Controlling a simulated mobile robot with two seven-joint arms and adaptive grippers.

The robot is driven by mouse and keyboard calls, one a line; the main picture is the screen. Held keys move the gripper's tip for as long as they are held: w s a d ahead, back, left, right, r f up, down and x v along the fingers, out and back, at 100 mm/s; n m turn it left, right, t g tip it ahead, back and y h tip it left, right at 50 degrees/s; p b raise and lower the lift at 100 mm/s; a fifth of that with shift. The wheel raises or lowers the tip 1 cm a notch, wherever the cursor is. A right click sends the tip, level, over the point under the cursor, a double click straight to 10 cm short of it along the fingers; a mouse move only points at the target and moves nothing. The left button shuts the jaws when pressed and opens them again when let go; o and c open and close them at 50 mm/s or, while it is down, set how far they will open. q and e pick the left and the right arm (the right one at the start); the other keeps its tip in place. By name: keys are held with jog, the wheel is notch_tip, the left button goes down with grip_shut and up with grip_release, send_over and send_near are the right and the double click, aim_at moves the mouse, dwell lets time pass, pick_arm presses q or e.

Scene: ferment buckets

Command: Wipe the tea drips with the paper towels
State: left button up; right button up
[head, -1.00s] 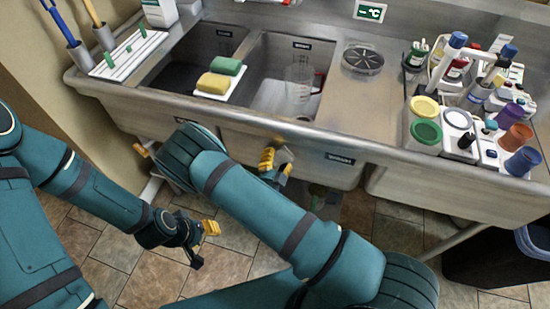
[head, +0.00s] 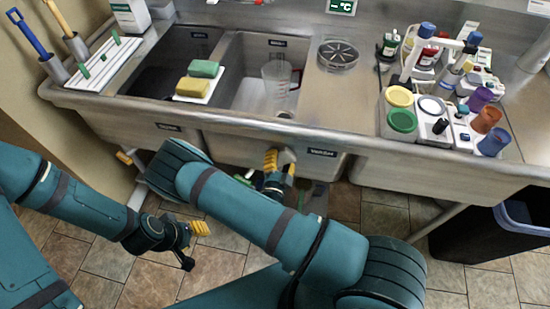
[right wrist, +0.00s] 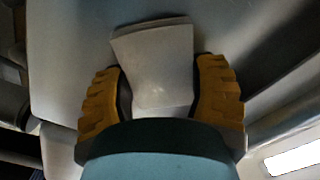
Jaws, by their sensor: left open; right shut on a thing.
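My right gripper (head: 281,166) is shut on a folded whitish sheet, seemingly the paper towels (right wrist: 155,55), in front of the sink's front face. In the right wrist view the sheet sits between the two yellow fingers, with its far end sticking out past them toward a smooth grey surface. Whether it touches that surface I cannot tell. My left gripper (head: 190,240) is open and empty, low over the tiled floor at the left. I cannot make out any tea drips in these views.
The steel sink (head: 345,100) spans the scene. A sponge tray (head: 213,92), a clear jug (head: 277,80) and a round drain cover (head: 338,54) are on it. A caddy with bottles and colored lids (head: 440,135) stands at right. A dark bin (head: 480,238) stands on the floor.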

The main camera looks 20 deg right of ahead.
aim_at(260, 151)
jog(key=shift+s+d+r, duration=0.1)
jog(key=shift+w+a, duration=0.5)
jog(key=shift+a, duration=0.3)
jog(key=shift+w+a, duration=0.45)
jog(key=shift+a, duration=0.35)
jog(key=shift+w+a+b, duration=0.3)
jog(key=shift+w+a, duration=0.85)
jog(key=shift+a, duration=0.25)
jog(key=shift+p+v, duration=0.45)
jog(key=shift+v, duration=2.6)
jog(key=v, duration=0.3)
